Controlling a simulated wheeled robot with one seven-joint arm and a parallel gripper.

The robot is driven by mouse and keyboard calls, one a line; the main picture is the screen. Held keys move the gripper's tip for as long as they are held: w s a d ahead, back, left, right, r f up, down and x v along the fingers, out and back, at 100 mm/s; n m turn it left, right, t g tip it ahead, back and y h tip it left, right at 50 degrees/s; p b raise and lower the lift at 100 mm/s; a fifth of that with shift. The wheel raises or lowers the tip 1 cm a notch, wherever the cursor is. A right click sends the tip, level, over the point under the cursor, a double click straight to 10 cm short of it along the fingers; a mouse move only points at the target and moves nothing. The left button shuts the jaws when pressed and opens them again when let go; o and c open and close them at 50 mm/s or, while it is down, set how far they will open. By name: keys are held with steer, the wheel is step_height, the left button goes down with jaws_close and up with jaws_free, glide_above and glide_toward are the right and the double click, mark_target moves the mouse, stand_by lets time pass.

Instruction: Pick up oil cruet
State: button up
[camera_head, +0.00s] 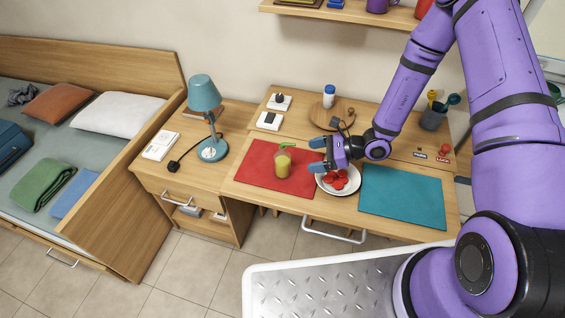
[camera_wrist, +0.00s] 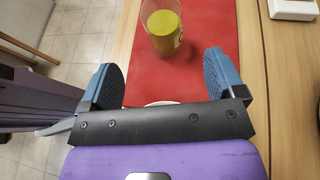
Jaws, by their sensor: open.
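A clear vessel of yellow liquid (camera_head: 282,163) stands upright on the red mat (camera_head: 256,171), with a green piece rising from its top. I cannot tell for sure that it is the oil cruet; no other thing shows more clearly as one. It also shows in the wrist view (camera_wrist: 162,30), its top cut off by the frame edge. My gripper (camera_head: 317,155) is open and empty, just right of the vessel, with its blue fingers pointing at it. In the wrist view my gripper (camera_wrist: 163,78) has its fingers wide apart, and the vessel stands beyond them, apart from both.
A white plate with red slices (camera_head: 338,181) lies close below my gripper. A teal mat (camera_head: 402,201) is to the right. A round wooden board (camera_head: 345,109) and a blue-capped bottle (camera_head: 329,96) stand behind. A teal lamp (camera_head: 205,95) is at the left.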

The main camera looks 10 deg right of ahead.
mark_target(288, 153)
steer(key=shift+a+f+m, duration=0.2)
steer(key=shift+f+m, duration=0.1)
steer(key=shift+f, duration=0.45)
steer(key=shift+w+x, duration=0.15)
steer(key=shift+x, duration=2.45)
steer(key=shift+w+x, duration=0.1)
steer(key=shift+x, duration=2.5)
steer(key=shift+r, duration=0.25)
steer(key=c, duration=1.2)
steer(key=shift+r, duration=0.75)
step_height(288, 153, up, 2)
steer(key=shift+r, duration=0.1)
steer(key=s+d, duration=0.1)
steer(key=s, duration=0.4)
steer(key=s+d+r, duration=0.1)
steer(key=s, duration=0.4)
steer(key=s+d, duration=0.1)
steer(key=s, duration=0.4)
steer(key=shift+s+d+r, duration=0.15)
steer(key=shift+s+d, duration=0.15)
steer(key=shift+d, duration=0.1)
